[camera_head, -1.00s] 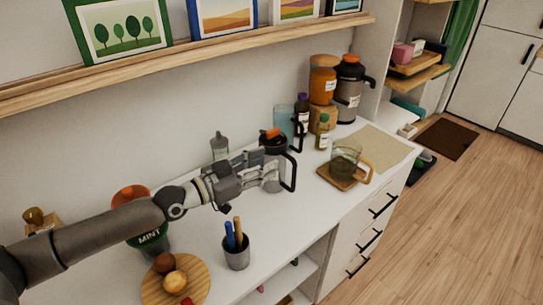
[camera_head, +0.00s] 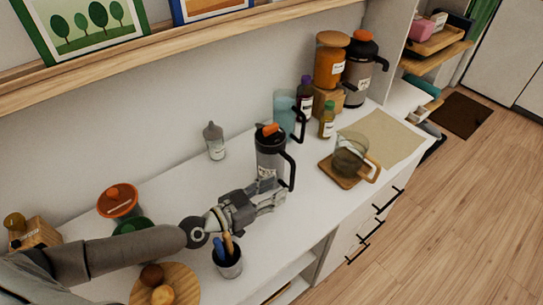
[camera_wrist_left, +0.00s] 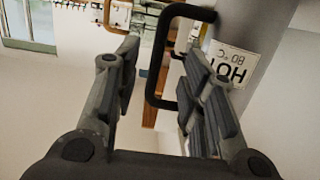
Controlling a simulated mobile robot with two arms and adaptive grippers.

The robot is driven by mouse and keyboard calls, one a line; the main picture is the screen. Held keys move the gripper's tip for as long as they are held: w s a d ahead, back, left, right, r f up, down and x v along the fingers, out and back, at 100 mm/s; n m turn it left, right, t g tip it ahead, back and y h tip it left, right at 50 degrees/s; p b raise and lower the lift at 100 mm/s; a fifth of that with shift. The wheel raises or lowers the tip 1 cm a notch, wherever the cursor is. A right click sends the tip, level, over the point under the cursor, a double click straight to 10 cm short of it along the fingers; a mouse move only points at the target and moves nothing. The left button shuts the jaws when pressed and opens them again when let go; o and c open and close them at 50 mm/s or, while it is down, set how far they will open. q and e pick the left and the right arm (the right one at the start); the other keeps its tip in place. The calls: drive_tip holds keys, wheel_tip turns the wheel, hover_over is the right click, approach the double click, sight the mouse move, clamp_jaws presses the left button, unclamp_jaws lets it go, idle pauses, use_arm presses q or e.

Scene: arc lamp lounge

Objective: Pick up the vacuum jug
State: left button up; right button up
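The vacuum jug (camera_head: 270,153), grey with a dark upper part, an orange top and a black handle, stands upright on the white counter. In the left wrist view its grey body (camera_wrist_left: 258,40) shows at the upper right with a "HOT 80 °C" label, upside down. My left gripper (camera_head: 280,196) is low by the jug's near side, below the handle in the head view. In the left wrist view the fingers (camera_wrist_left: 165,85) are open, with part of the black handle between or just beyond them; contact cannot be told. My right gripper is out of view.
Right of the jug, a glass mug (camera_head: 350,158) sits on a wooden coaster. Behind are a blue pitcher (camera_head: 285,112), bottles, an orange jar (camera_head: 330,62) and a larger dark jug (camera_head: 360,75). A pen cup (camera_head: 229,263) stands close to my left wrist.

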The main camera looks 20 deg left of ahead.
sight(291, 191)
use_arm(q)
drive_tip(key=shift+w+d, duration=0.35)
drive_tip(key=shift+w, duration=0.2)
drive_tip(key=shift+w+d+f, duration=0.1)
drive_tip(key=shift+w+f, duration=0.05)
drive_tip(key=shift+w, duration=0.1)
drive_tip(key=shift+w+d, duration=0.2)
drive_tip(key=x, duration=0.4)
drive_tip(key=shift+w+d, duration=0.25)
drive_tip(key=shift+d, duration=0.05)
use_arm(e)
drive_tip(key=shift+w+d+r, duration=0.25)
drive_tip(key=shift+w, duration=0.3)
use_arm(q)
drive_tip(key=shift+c, duration=0.5)
drive_tip(key=c, duration=0.7)
clamp_jaws()
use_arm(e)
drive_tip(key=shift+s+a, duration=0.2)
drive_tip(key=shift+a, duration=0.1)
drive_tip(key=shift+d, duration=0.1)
